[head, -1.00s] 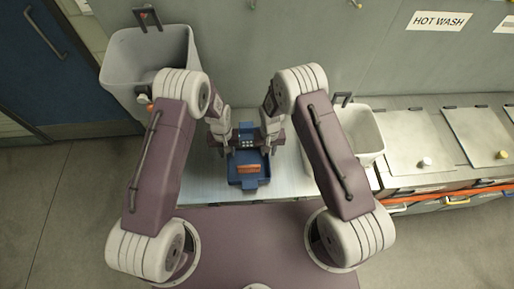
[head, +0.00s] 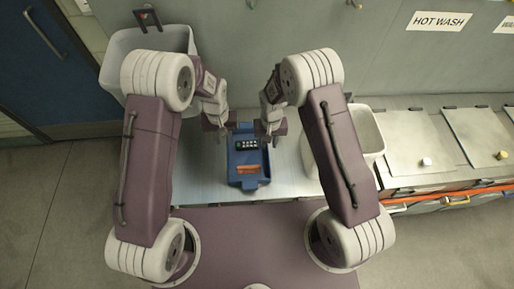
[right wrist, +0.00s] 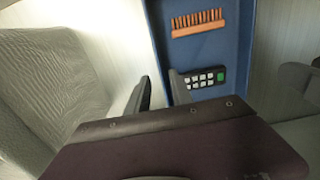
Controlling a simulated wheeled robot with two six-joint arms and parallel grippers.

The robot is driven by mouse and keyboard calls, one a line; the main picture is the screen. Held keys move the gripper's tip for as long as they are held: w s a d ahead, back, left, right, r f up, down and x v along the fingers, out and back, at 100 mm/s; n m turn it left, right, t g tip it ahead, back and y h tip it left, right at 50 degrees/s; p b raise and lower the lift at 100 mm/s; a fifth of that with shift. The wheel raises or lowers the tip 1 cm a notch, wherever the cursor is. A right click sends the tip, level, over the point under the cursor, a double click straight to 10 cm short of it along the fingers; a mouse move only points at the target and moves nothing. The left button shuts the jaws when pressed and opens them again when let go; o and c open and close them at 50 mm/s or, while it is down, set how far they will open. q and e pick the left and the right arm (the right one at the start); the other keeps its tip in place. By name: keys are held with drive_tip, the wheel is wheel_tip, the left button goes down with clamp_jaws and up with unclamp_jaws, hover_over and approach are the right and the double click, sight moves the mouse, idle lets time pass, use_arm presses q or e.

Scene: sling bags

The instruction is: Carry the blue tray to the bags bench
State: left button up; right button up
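The blue tray (head: 236,160) sits on the pale metal bench top in the head view. It holds an orange-brown brush (head: 248,170) and a dark keypad (head: 246,145) with pale keys and a green spot. My left gripper (head: 221,134) is at the tray's left side, near its far end; its finger opening is too small to tell. My right gripper (head: 268,136) is at the right side. In the right wrist view its fingers (right wrist: 160,93) are apart, with the tray's edge (right wrist: 158,38) appearing between or just beyond them. I see no firm hold there.
Grey bins stand behind the left arm (head: 118,72) and beside the right arm (head: 367,135). Metal lids (head: 415,150) line the counter on the right. A wall rises behind the bench, with a HOT WASH sign (head: 437,21). Floor is open at left.

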wheel_tip(320, 180, up, 5)
drive_tip(key=shift+r, duration=0.15)
idle(0.5)
